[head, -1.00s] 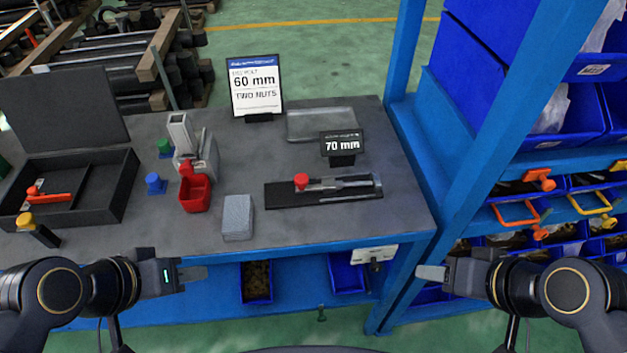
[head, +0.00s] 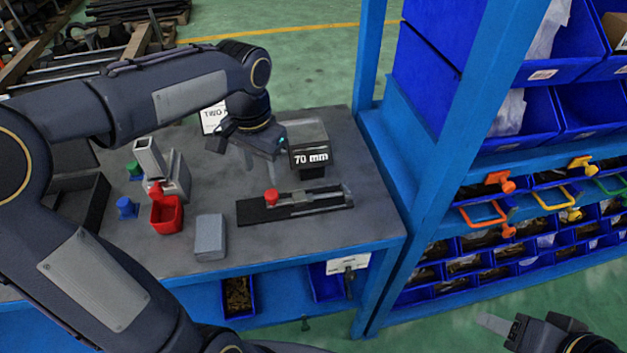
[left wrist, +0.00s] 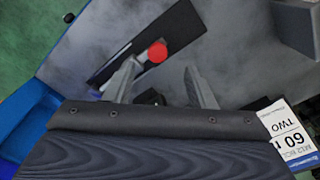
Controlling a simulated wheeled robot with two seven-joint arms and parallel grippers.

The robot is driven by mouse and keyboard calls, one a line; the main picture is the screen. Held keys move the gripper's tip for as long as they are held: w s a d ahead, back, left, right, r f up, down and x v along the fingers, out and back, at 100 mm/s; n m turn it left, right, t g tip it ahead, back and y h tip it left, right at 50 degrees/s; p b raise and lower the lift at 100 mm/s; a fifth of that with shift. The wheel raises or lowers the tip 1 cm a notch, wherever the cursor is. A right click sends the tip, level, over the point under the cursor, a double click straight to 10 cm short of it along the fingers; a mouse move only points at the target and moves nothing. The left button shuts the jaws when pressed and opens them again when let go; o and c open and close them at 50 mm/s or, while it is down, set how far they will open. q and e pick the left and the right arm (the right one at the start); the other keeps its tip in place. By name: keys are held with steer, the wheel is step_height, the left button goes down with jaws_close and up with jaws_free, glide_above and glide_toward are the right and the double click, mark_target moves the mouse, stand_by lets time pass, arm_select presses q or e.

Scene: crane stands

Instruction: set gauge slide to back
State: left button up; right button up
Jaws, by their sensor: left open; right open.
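The gauge (head: 295,205) is a dark flat base on the bench with a metal rail. Its red knob (head: 271,197) is at the rail's left end in the head view. In the left wrist view the red knob (left wrist: 157,52) lies just beyond and between the fingertips. My left gripper (head: 258,165) is open and empty, fingers pointing down, above the bench behind the gauge. The left wrist view also shows its two spread fingers (left wrist: 162,85). My right gripper (head: 500,326) is open and empty at the lower right, away from the bench.
A black "70 mm" sign (head: 311,158) stands behind the gauge, close to my left gripper. A grey block (head: 210,237) and a red bin (head: 166,215) stand to the left. A blue rack post (head: 440,170) rises at the right. My left arm covers much of the bench's left side.

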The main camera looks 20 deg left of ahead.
mark_target(271, 193)
arm_select(q)
steer(key=shift+w+d+f, duration=0.15)
steer(key=shift+w+d, duration=0.1)
steer(key=shift+w, duration=0.3)
steer(key=shift+w+d+f, duration=0.1)
steer(key=shift+f, duration=0.2)
step_height(271, 193, down, 7)
steer(key=shift+f, duration=0.1)
